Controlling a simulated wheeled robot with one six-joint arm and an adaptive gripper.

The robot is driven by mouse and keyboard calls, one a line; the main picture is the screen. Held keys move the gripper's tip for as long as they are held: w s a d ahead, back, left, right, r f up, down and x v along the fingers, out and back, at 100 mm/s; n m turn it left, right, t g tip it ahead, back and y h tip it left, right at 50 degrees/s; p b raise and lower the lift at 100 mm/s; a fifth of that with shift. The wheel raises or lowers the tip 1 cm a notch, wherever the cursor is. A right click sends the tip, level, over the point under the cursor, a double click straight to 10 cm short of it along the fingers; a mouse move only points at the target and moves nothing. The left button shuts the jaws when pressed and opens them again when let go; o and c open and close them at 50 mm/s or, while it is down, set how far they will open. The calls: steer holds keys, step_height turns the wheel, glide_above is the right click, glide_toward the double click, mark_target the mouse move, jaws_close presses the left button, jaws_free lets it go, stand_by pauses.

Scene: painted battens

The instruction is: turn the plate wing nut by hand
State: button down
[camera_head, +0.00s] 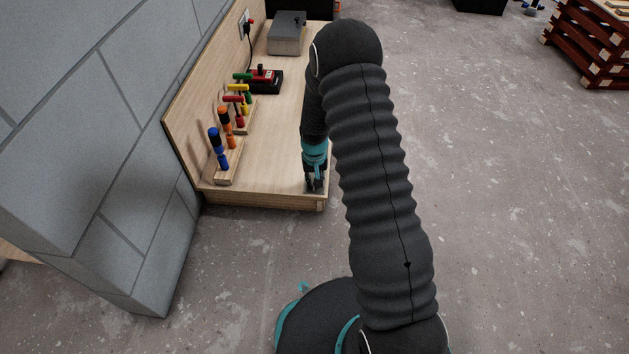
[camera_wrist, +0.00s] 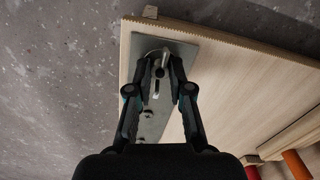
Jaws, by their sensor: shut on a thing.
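The metal plate (camera_wrist: 180,52) lies on the wooden bench top near its corner, with small dark and bright fittings along it. The wing nut (camera_wrist: 158,58) is a shiny metal piece near the plate's end. My gripper (camera_wrist: 161,66) is shut on the wing nut, with a finger on each side of it. In the head view my gripper (camera_head: 315,184) points down at the bench's front right corner. The wing nut is too small and covered to make out there.
The wooden bench (camera_head: 265,180) has a rack of colored-handled tools (camera_head: 230,172) along its left back board. A red and black charger (camera_head: 264,80) and a grey box (camera_head: 287,35) sit farther back. A block wall (camera_head: 80,130) stands at left.

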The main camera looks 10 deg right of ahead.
steer(key=shift+w, duration=0.1)
steer(key=c, duration=1.1)
jaws_free()
steer(key=shift+d, duration=0.1)
steer(key=shift+o, duration=0.2)
steer(key=shift+r, duration=0.15)
step_height(320, 180, up, 12)
steer(key=s+r+g, duration=0.2)
steer(key=s, duration=0.5)
steer(key=s+r+t+p, duration=0.2)
steer(key=s+r, duration=0.6)
steer(key=r, duration=0.4)
steer(key=s+r+t+p, duration=0.3)
steer(key=s+r, duration=0.5)
steer(key=r, duration=0.5)
steer(key=s+r+t+p, duration=0.2)
steer(key=s+r+p, duration=0.3)
steer(key=r, duration=0.8)
steer(key=s, duration=0.3)
steer(key=shift+d+r+n+t, duration=0.2)
steer(key=shift+n+t, duration=0.1)
steer(key=shift+n, duration=0.1)
